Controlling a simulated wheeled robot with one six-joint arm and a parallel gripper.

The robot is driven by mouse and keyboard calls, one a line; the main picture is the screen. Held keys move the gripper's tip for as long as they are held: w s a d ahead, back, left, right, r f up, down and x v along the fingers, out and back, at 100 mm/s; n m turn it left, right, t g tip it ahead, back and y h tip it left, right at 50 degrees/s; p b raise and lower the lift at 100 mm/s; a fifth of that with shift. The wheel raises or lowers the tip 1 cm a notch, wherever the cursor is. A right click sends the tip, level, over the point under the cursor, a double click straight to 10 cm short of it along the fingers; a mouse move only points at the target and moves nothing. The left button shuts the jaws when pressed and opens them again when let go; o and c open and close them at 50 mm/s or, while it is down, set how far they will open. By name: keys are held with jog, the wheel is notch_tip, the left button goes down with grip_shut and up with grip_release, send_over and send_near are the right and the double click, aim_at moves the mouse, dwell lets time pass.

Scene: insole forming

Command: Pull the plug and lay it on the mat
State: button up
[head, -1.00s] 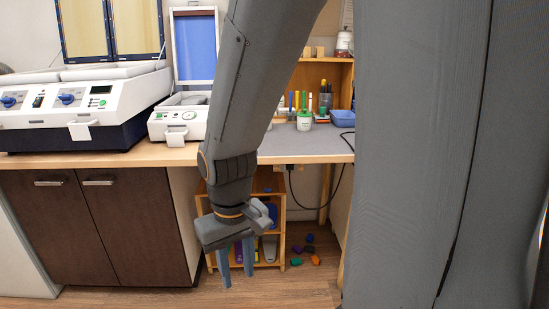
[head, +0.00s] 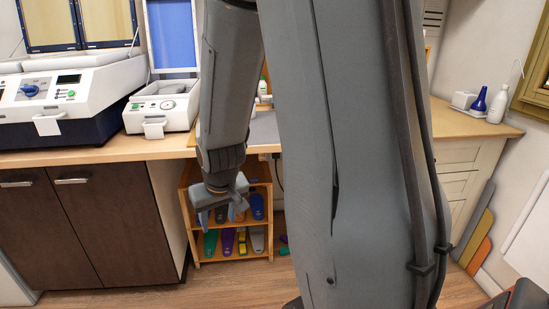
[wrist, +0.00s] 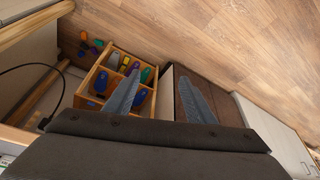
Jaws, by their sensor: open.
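My gripper (head: 213,214) hangs pointing down in front of the small wooden shelf, below the worktop edge. It is open and empty; in the wrist view its two grey fingers (wrist: 159,76) are spread apart. A black cable (wrist: 30,67) runs along the left of the wrist view, away from the fingers. A strip of the grey mat (head: 265,130) shows on the worktop, the rest hidden behind my arm.
The wooden shelf (head: 196,250) holds several coloured insoles close to my gripper. A dark cabinet (head: 100,225) stands to the left, with white machines (head: 160,110) on the worktop above. The wooden floor (head: 130,299) in front is clear. Coloured pieces (wrist: 93,43) lie beside the shelf.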

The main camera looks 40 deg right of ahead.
jog(key=w+d+f+m+t+h+b, duration=0.1)
jog(key=w+d+f+t, duration=0.2)
jog(key=w+d, duration=0.55)
jog(key=m+t+h+b, duration=0.4)
jog(key=t+h, duration=0.4)
send_near(276, 155)
jog(key=shift+s, duration=0.1)
jog(key=shift+d, duration=0.1)
jog(key=shift+b+x, duration=1.55)
jog(key=shift+x, duration=2.9)
